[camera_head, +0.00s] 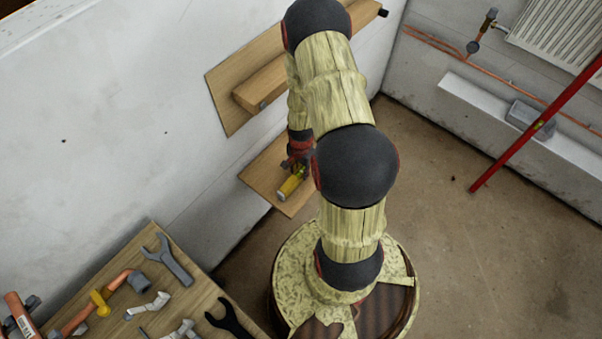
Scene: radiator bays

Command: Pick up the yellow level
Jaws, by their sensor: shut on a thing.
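The yellow level (290,187) is a small yellow piece with a greyish end, seen over a low wooden shelf (260,183) by the left wall. My gripper (296,167) points down at its upper end and is shut on it. My own arm hides part of the gripper and the right side of the shelf. I cannot tell whether the level still touches the shelf board.
A wooden board with a ledge (262,84) is on the wall above. A workbench (205,292) at lower left holds a wrench (168,260) and several other tools. A red bar (535,130) leans near a radiator (560,35) at right. The floor at right is clear.

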